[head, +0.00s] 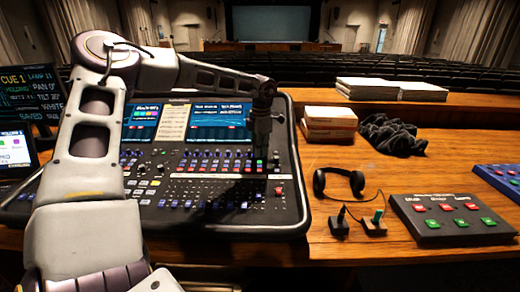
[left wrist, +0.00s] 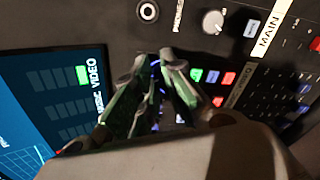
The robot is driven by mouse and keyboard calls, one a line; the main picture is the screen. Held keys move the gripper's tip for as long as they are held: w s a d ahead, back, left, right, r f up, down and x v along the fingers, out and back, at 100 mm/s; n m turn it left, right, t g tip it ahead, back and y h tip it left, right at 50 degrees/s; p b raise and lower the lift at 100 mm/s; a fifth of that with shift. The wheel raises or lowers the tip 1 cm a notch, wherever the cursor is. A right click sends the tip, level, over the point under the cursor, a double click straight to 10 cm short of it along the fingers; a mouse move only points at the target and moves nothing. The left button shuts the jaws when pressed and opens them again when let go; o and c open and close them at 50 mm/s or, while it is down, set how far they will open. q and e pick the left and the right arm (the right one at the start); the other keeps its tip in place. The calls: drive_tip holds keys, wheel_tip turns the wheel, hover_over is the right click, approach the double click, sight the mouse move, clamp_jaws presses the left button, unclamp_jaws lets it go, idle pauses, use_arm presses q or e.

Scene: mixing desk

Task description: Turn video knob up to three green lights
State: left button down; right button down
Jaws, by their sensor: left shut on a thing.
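My left gripper (head: 260,142) reaches down onto the right part of the mixing desk (head: 292,160). In the left wrist view its fingers (left wrist: 157,66) are closed together on the panel beside the screen. They are shut on the video knob, which is mostly hidden between them. The screen (left wrist: 28,42) has a VIDEO label with one lit green block (left wrist: 82,75) by it; the other blocks in that row are dim. My right gripper is not in view.
A pale knob (left wrist: 213,22) stands near the gripper. Coloured buttons (left wrist: 212,77) lie close to the fingers. Headphones (head: 338,180), a button box (head: 440,235), books (head: 330,118) and dark cloth (head: 395,135) lie to the right of the desk.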

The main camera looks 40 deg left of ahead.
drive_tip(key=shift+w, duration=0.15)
use_arm(q)
drive_tip(key=shift+m, duration=0.4)
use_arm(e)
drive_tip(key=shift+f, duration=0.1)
use_arm(q)
drive_tip(key=shift+m, duration=0.5)
drive_tip(key=shift+m+p, duration=0.45)
drive_tip(key=shift+m, duration=1.55)
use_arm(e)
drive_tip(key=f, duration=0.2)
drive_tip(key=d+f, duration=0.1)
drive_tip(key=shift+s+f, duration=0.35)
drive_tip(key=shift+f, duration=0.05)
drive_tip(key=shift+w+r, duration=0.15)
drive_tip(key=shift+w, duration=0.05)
